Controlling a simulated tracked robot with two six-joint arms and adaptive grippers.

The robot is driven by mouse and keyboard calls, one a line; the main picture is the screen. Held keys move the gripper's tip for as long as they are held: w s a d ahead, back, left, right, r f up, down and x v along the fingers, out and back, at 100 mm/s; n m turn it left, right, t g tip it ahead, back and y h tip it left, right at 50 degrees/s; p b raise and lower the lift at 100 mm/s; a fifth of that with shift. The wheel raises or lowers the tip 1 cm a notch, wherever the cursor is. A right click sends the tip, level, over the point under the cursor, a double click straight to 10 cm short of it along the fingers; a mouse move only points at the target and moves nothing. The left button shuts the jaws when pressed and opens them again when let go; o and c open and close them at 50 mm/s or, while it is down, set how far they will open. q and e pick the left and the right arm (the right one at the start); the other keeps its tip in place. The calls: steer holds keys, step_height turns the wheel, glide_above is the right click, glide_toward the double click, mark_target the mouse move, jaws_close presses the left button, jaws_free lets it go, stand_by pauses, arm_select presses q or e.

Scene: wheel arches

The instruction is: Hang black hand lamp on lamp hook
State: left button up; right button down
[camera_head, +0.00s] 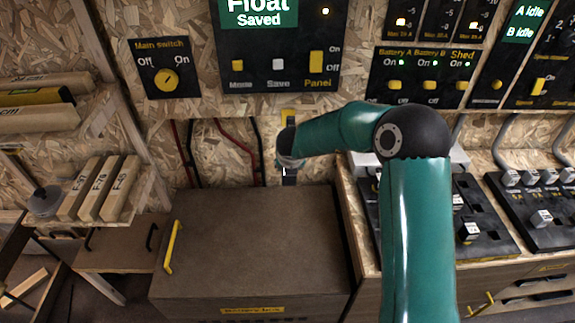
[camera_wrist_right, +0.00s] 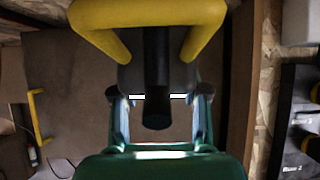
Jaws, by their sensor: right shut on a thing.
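My right gripper (camera_head: 289,160) is at the wall above the brown battery box, small and partly hidden by my own wrist. In the right wrist view its fingers (camera_wrist_right: 158,97) are shut on the black hand lamp (camera_wrist_right: 157,75), whose dark body runs between them. The lamp's dark lower end (camera_head: 290,178) shows below the gripper in the head view. Yellow also shows above the gripper (camera_head: 288,115). I cannot tell whether lamp and hook touch. My left gripper is out of view.
The battery box (camera_head: 250,235) with a yellow handle (camera_head: 172,247) stands below. Red and black cables (camera_head: 185,150) run on the wall to the left. Switch panels (camera_head: 165,68) line the wall above. A counter with black control boxes (camera_head: 480,215) is at right.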

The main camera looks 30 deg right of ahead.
steer(key=shift+s+f, duration=0.1)
steer(key=shift+f, duration=0.2)
steer(key=c, duration=0.8)
jaws_free()
steer(key=o, duration=0.3)
steer(key=shift+r, duration=0.1)
steer(key=v, duration=1.2)
